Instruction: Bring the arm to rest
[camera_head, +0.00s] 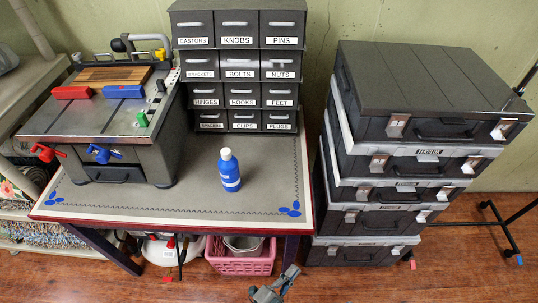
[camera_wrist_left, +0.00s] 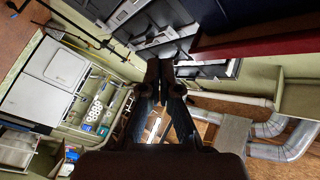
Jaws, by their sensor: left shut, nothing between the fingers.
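My left gripper (camera_head: 290,273) shows at the bottom middle of the head view, in front of the table's front edge and low over the floor. It is shut and empty. In the left wrist view its dark fingers (camera_wrist_left: 162,78) meet in the middle of the picture. My right gripper is in neither view.
A table (camera_head: 120,205) holds a blue bottle (camera_head: 230,170), a labelled drawer cabinet (camera_head: 240,65) and a grey machine (camera_head: 90,130). A pink basket (camera_head: 240,264) stands under it. Stacked black cases (camera_head: 430,75) stand to the right. The wooden floor (camera_head: 470,275) is partly free at lower right.

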